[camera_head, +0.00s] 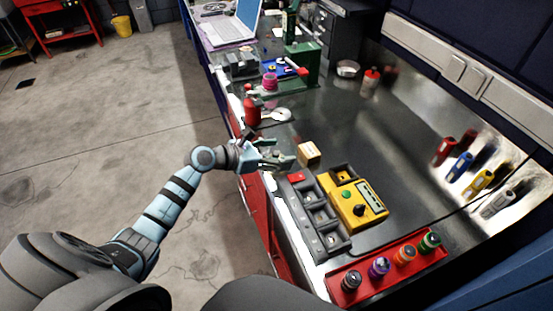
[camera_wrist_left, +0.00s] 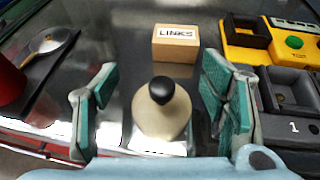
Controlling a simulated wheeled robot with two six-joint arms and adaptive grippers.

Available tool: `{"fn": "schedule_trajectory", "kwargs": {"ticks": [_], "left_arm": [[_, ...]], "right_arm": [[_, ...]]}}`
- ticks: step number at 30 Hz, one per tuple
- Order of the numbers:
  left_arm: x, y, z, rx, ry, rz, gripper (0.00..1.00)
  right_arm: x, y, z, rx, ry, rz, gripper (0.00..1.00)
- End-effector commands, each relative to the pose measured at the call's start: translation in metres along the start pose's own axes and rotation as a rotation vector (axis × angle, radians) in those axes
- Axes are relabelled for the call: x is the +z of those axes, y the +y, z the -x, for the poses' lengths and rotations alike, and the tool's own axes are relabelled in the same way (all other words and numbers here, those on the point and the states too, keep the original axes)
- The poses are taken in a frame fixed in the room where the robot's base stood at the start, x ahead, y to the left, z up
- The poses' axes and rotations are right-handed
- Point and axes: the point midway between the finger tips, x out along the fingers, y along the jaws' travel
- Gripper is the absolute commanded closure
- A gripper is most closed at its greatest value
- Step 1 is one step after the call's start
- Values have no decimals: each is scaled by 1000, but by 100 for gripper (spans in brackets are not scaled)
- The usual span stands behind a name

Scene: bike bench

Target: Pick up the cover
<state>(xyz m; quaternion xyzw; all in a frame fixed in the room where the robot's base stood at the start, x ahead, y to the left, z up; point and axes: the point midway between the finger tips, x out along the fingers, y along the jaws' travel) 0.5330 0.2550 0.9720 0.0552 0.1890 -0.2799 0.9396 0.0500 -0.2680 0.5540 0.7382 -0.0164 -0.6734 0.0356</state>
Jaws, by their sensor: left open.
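A cream, rounded piece with a black knob on top (camera_wrist_left: 162,112), which looks like the cover, stands upright on the bench in the left wrist view. My left gripper (camera_wrist_left: 162,100) is open, with one teal-padded finger on each side of it. I see a gap on both sides, so the fingers do not appear to touch it. In the head view my left gripper (camera_head: 280,153) is low over the bench's front edge, and I cannot make out the cover there. My right gripper is not in view.
A small LINKS box (camera_wrist_left: 176,43) stands just behind the cover. A compartment tray (camera_head: 333,240) and a yellow device (camera_head: 352,206) lie to the right. A red bottle (camera_head: 252,112) and a round handled tool (camera_head: 276,115) are farther left along the bench. The bench's middle is clear.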

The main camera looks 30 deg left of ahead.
Motion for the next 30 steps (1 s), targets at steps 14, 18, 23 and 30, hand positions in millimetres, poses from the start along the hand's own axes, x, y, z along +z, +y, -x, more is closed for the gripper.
{"fn": "schedule_trajectory", "kwargs": {"ticks": [14,18,23,30], "left_arm": [[0,0,1,1,0,0,91],[-1,0,1,1,1,0,100],[0,0,2,1,3,-1,100],[36,0,16,1,0,-5,100]], "right_arm": [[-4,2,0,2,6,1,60],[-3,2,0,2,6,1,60],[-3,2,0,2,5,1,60],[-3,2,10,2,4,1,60]]}}
